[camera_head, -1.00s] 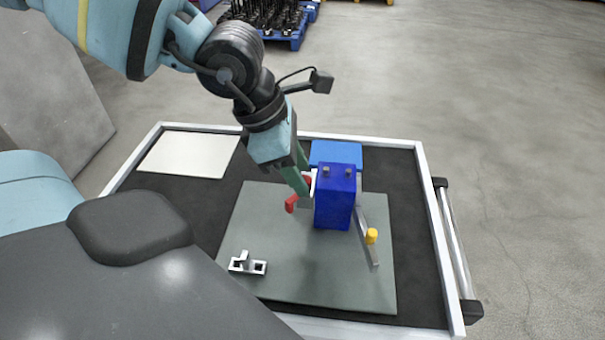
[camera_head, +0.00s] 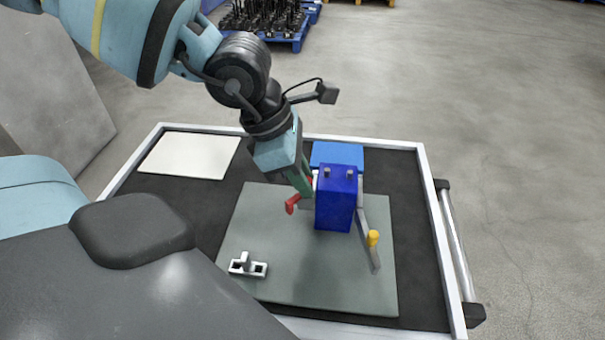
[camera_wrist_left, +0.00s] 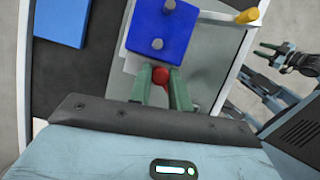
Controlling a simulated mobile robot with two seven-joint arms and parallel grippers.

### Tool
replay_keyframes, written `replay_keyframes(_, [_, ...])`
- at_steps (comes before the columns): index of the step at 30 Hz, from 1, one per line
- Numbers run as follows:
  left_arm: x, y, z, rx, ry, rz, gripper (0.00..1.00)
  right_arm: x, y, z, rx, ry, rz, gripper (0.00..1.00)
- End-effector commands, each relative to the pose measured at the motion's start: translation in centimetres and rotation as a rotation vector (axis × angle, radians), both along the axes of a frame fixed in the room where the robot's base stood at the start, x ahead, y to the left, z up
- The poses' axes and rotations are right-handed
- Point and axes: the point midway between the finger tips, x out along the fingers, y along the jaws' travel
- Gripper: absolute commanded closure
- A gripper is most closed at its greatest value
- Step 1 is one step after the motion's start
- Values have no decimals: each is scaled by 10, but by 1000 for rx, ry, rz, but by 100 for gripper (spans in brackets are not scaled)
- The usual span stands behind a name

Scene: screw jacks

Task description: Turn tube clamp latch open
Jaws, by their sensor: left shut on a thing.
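The tube clamp is a blue block (camera_head: 336,198) with two grey studs on top, standing on a grey-green plate (camera_head: 300,280). A red latch handle (camera_head: 292,205) sticks out at its left side. My left gripper (camera_head: 305,188) reaches down beside the block's left face, at the red handle. In the left wrist view the red part (camera_wrist_left: 161,76) sits between the two green fingers, which are shut on it. The fingers partly hide the latch. My right gripper (camera_wrist_left: 265,51) shows small at the right of the left wrist view, with its fingers apart and empty.
A grey lever with a yellow knob (camera_head: 373,238) stands at the block's right. A light-blue block (camera_head: 337,154) is behind it. A small metal bracket (camera_head: 247,265) lies at the plate's front left. A white sheet (camera_head: 189,155) lies at the back left.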

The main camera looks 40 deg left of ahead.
Motion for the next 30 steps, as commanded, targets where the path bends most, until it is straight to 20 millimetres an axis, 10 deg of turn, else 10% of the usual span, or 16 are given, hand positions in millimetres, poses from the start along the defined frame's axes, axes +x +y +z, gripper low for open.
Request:
replay_keyframes(17, [1, 0, 0, -1, 0, -108, 100, 0, 0, -5, 0, 2, 2, 64])
replay_keyframes(18, [1, 0, 0, -1, 1, -107, 78, 0, 0, -5, 0, 2, 2, 64])
replay_keyframes(22, [1, 0, 0, -1, 1, -107, 61, 0, 0, -5, 0, 2, 2, 64])
replay_keyframes(30, [1, 0, 0, -1, 1, -107, 59, 0, 0, -5, 0, 2, 2, 64])
